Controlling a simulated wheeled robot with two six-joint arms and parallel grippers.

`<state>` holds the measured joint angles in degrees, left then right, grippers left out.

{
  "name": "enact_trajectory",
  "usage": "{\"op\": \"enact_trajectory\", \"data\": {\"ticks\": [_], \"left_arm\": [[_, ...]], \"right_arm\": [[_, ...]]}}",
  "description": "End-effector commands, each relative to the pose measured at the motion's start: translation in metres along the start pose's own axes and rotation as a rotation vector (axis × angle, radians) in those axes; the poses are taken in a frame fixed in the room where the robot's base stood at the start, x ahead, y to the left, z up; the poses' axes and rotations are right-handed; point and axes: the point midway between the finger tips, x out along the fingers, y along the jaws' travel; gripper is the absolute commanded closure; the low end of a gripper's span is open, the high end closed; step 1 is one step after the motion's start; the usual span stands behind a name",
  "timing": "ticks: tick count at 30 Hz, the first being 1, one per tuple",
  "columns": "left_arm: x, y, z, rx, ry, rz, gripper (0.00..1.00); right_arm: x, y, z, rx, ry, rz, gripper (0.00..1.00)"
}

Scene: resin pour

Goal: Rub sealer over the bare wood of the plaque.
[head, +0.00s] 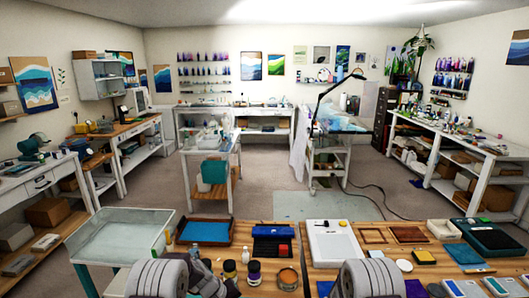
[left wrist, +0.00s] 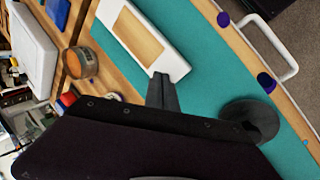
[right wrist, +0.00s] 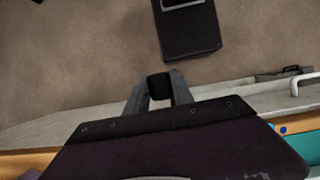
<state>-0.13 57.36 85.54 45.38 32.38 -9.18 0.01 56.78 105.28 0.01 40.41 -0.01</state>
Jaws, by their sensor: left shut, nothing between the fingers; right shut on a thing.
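The plaque, a white board with a bare wood panel (left wrist: 137,38) in its middle, lies on the green mat (left wrist: 215,65) in the left wrist view. My left gripper (left wrist: 162,76) is shut and empty, its tips over or close to the plaque's edge; I cannot tell if they touch. My right gripper (right wrist: 160,92) is shut on a small black block (right wrist: 160,87), which shows between its fingertips above the floor, just past the table edge. The head view shows the forearms at the bottom but neither gripper's fingertips nor the plaque.
A round tin (left wrist: 82,62) stands beside the mat. Two purple caps (left wrist: 223,19) (left wrist: 266,82) and a dark round thing (left wrist: 250,118) are near its edge. A dark box (right wrist: 190,32) is on the floor. Small bottles (head: 254,271), a blue-lined tray (head: 205,231) and wooden frames (head: 408,234) occupy the bench.

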Motion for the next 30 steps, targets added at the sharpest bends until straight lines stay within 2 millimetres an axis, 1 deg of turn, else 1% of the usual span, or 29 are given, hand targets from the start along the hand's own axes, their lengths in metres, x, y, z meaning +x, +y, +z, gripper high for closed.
{"op": "enact_trajectory", "data": {"ticks": [2, 5, 12, 15, 19, 24, 26, 28, 29, 30], "left_arm": [[-0.003, 0.000, 0.000, 0.000, 0.001, 0.001, 1.00], [-0.018, 0.001, -0.002, -0.001, 0.003, 0.003, 1.00], [-0.079, 0.000, -0.001, -0.001, 0.004, 0.002, 1.00], [-0.100, 0.000, -0.001, 0.000, 0.004, 0.002, 1.00], [-0.115, 0.000, -0.001, -0.001, 0.002, 0.000, 1.00], [-0.120, 0.000, 0.001, 0.000, -0.002, 0.000, 1.00], [-0.123, 0.005, 0.001, 0.010, 0.004, 0.003, 1.00], [-0.136, 0.018, -0.001, 0.036, 0.031, 0.018, 1.00], [-0.145, 0.026, 0.002, 0.051, 0.042, 0.026, 1.00], [-0.156, 0.032, 0.013, 0.074, 0.047, 0.025, 1.00]], "right_arm": [[0.000, 0.000, 0.000, 0.000, 0.000, 0.000, 1.00], [0.002, 0.000, -0.001, 0.000, 0.000, 0.000, 1.00], [0.007, 0.000, -0.003, 0.000, 0.000, 0.000, 1.00], [0.008, 0.000, -0.003, 0.000, 0.000, 0.000, 1.00], [0.008, 0.000, -0.004, 0.000, 0.000, 0.000, 1.00], [0.008, 0.000, -0.004, 0.000, 0.000, 0.000, 1.00], [0.006, 0.000, -0.004, 0.000, 0.001, 0.000, 1.00], [-0.001, 0.000, -0.008, 0.000, 0.004, 0.000, 1.00], [-0.007, 0.000, -0.013, 0.000, 0.006, 0.000, 1.00], [-0.018, 0.000, -0.020, 0.000, 0.008, 0.000, 1.00]]}}
